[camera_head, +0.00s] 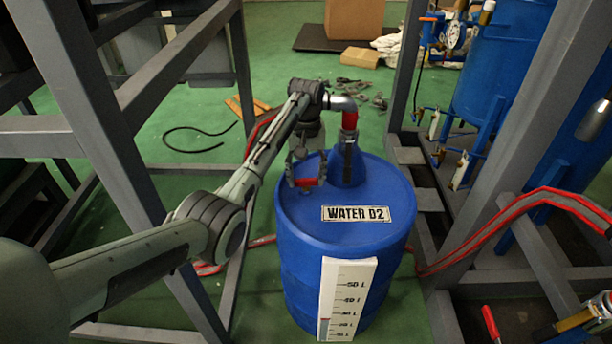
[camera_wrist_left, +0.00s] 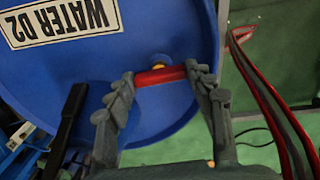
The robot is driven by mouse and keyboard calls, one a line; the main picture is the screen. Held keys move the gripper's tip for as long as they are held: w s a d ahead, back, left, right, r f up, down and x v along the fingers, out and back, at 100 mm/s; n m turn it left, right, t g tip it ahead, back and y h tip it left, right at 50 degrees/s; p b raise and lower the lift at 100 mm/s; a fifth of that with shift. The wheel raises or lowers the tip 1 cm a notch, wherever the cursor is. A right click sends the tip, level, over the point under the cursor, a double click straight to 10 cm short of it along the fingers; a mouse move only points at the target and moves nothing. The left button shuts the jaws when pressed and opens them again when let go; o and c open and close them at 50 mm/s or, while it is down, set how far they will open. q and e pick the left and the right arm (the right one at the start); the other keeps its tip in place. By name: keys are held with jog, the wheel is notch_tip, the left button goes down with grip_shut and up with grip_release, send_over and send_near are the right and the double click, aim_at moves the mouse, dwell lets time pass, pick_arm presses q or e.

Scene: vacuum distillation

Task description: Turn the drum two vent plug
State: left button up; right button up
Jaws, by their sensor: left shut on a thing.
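The blue drum (camera_head: 345,235) labelled WATER D2 stands upright in the middle of the head view. Its label (camera_head: 355,214) also shows upside down in the left wrist view (camera_wrist_left: 60,18). The vent plug has a red bar handle (camera_wrist_left: 160,76) with a small yellow piece beside it on the drum top. My left gripper (camera_head: 306,181) reaches down onto the left part of the drum top. In the left wrist view my left gripper (camera_wrist_left: 160,82) is shut on the red handle, one finger at each end.
A blue funnel-shaped fitting with a pipe and red collar (camera_head: 349,120) rises from the drum top, right of my gripper. A white level scale (camera_head: 345,298) is on the drum's front. Grey frame posts (camera_head: 510,140) stand on both sides. Red and grey hoses (camera_head: 500,222) run at right.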

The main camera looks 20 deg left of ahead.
aim_at(307, 179)
pick_arm(q)
jog(key=shift+n, duration=2.3)
jog(key=shift+w, duration=0.1)
jog(key=o, duration=1.2)
jog(key=shift+c, duration=0.2)
notch_tip(307, 179, up, 12)
